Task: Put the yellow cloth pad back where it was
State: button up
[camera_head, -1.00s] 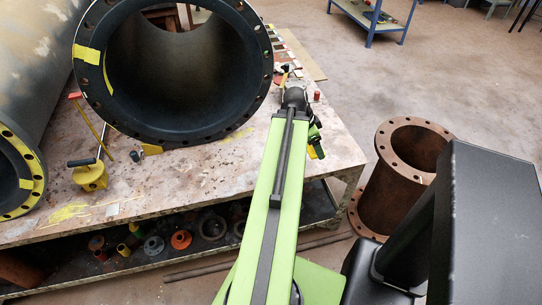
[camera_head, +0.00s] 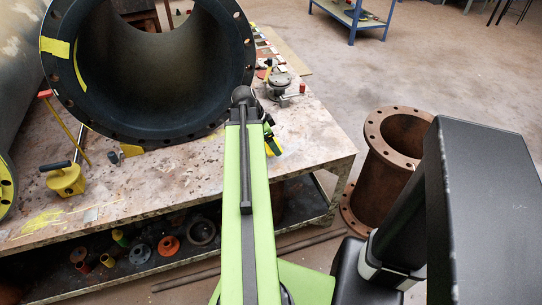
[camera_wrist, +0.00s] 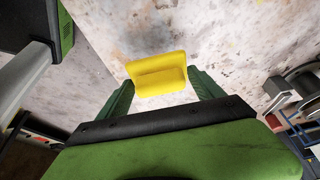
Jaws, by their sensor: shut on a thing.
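The yellow cloth pad (camera_wrist: 158,72) sits between the two green fingers of my gripper (camera_wrist: 161,88) in the wrist view. My gripper is shut on it, and the speckled tabletop shows beyond it. In the head view, my gripper (camera_head: 270,138) is at the right part of the workbench, with a bit of yellow pad (camera_head: 273,147) at its tip. My arm hides part of the gripper there. I cannot tell how high the pad is above the bench.
A large black flanged pipe (camera_head: 150,70) lies on the workbench (camera_head: 150,185). A yellow tool (camera_head: 66,181) and a small yellow piece (camera_head: 131,150) are at left. A grey round fitting (camera_head: 280,86) stands behind my gripper. A rusty flanged pipe (camera_head: 385,180) stands on the floor.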

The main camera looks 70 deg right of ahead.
jog(key=shift+w+f, duration=0.15)
jog(key=shift+w, duration=0.15)
notch_tip(320, 180, down, 4)
jog(key=b, duration=0.4)
jog(key=shift+f, duration=0.2)
jog(key=shift+r, duration=0.25)
jog(key=shift+f, duration=0.25)
jog(key=o, duration=1.2)
jog(key=shift+r, duration=0.1)
